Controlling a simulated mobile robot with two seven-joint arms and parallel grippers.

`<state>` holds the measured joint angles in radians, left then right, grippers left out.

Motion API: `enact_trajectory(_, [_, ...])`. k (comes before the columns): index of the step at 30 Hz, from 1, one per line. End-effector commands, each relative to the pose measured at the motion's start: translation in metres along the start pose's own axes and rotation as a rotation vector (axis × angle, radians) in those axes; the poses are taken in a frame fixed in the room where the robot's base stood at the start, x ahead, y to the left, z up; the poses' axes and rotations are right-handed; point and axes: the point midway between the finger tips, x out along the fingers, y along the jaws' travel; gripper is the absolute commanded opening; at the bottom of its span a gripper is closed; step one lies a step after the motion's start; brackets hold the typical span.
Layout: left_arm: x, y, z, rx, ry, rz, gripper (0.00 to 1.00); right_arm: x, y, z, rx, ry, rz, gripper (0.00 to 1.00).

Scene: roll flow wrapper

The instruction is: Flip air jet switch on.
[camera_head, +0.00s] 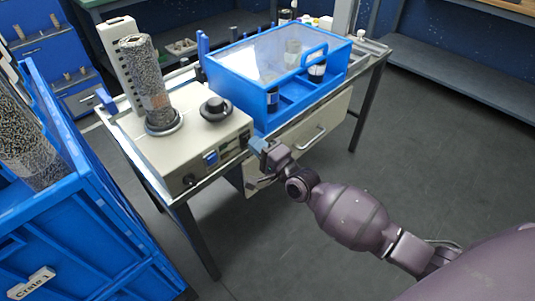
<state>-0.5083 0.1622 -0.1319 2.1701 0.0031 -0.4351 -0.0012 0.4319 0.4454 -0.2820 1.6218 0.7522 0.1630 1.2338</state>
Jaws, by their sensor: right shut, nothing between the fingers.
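A beige machine (175,150) stands on the table with a control panel on its front. A blue switch (211,158) sits near the middle of the panel, and dark switches or controls (244,140) sit at its right end. I cannot tell which is the air jet switch or how each is set. My right gripper (258,147) is shut and empty, close to the right end of this panel. It is too small to see whether it touches the panel. My left gripper is not in view.
A blue open-fronted box (270,98) with a clear top stands right of the machine, above a drawer (315,130). A speckled roll (145,75) stands on the machine beside a black knob (216,108). A blue crate (90,225) fills the left. Open floor (430,130) lies right.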

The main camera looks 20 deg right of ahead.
Motion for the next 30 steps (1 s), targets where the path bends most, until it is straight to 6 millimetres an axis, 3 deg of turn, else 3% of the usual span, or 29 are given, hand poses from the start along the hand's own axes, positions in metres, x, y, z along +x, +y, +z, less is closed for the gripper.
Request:
enact_trajectory(7, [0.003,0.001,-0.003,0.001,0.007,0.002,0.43,0.013,0.001,0.000,0.000,0.000,0.002,0.00])
enact_trajectory(30, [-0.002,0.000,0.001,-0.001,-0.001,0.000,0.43,0.018,-0.003,0.001,0.000,0.000,-0.001,0.00])
